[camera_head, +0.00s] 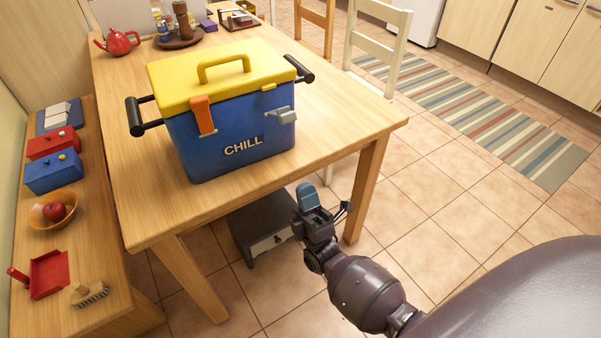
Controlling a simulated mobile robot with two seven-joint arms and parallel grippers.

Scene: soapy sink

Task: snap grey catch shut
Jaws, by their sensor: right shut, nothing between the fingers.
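A blue cooler box (215,150) marked CHILL stands on the wooden table, with its yellow lid (175,75) down. The grey catch (281,116) is on the right of the box's front. It lies below the lid edge and juts outward, apart from the small yellow tab (269,87) on the lid above it. The orange catch (203,115) on the left of the front lies over the lid edge and down the front. My right gripper (306,192) is shut and empty, in front of the table edge, below and apart from the grey catch. My left gripper is out of view.
The table (345,112) has bare room around the box. A red teapot (118,42) and a tray of jars (180,41) stand behind. A white chair (380,42) is at the right. A grey drawer unit (250,225) is under the table. A side bench (95,215) holds several items.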

